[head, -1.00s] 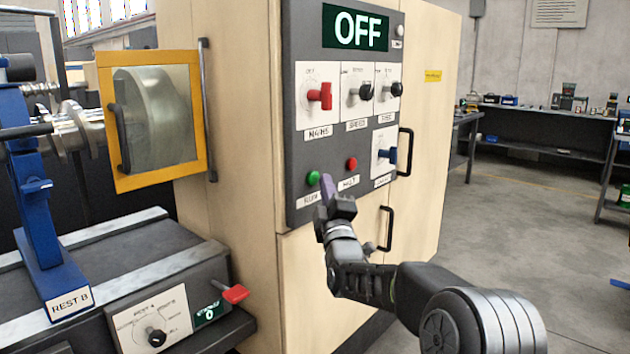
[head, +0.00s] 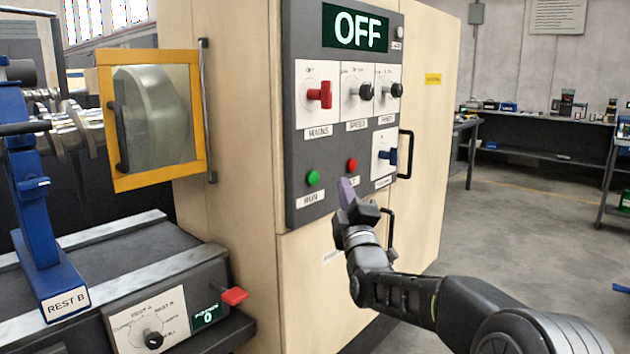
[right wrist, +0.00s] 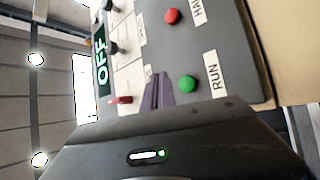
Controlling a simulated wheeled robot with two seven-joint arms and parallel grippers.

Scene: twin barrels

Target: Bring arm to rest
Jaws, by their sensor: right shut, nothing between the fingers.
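My right gripper (head: 347,192) is in front of the lower edge of the dark control panel (head: 300,150), below the red button (head: 351,165). Its purple fingers are shut with nothing between them. They hide part of the label under the red button. In the right wrist view the closed fingertips (right wrist: 158,90) show against the panel, beside the green button (right wrist: 188,84). I cannot tell whether they touch the panel. The panel's display (head: 356,28) reads OFF. My left gripper is not in view.
A tall wooden cabinet (head: 240,140) carries the panel and black door handles (head: 405,153). At the left are a yellow-framed window (head: 155,120), a blue rest (head: 40,215) labelled REST B, and a red lever (head: 234,296).

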